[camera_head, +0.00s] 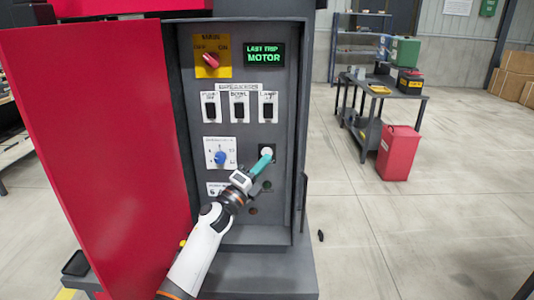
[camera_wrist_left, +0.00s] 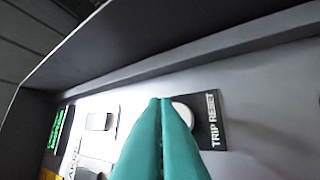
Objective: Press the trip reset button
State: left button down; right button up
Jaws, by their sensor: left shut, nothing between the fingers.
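The trip reset button (camera_head: 267,151) is a round white button on a dark plate, on the right side of the control panel. In the left wrist view the button (camera_wrist_left: 183,112) is partly hidden behind my fingers, beside its "TRIP RESET" label (camera_wrist_left: 213,120). My left gripper (camera_head: 266,158) is shut and empty, its teal fingertips at the button's lower edge in the head view. In the left wrist view the fingertips (camera_wrist_left: 161,101) appear just beside the button. I cannot tell whether they touch it. My right gripper is not in view.
The grey panel box (camera_head: 296,110) has raised side walls, and its red door (camera_head: 100,150) stands open at left. Nearby are a red rotary switch (camera_head: 211,60), three black breakers (camera_head: 239,111) and a blue knob (camera_head: 220,157). The display (camera_head: 264,54) reads "LAST TRIP MOTOR".

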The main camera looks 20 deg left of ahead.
pick_arm(q)
jog(key=s+p, duration=0.1)
jog(key=s, duration=0.1)
jog(key=s+d+p, duration=0.1)
jog(key=s, duration=0.1)
jog(key=shift+s+d, duration=0.2)
jog(key=shift+s, duration=0.2)
dwell(0.4)
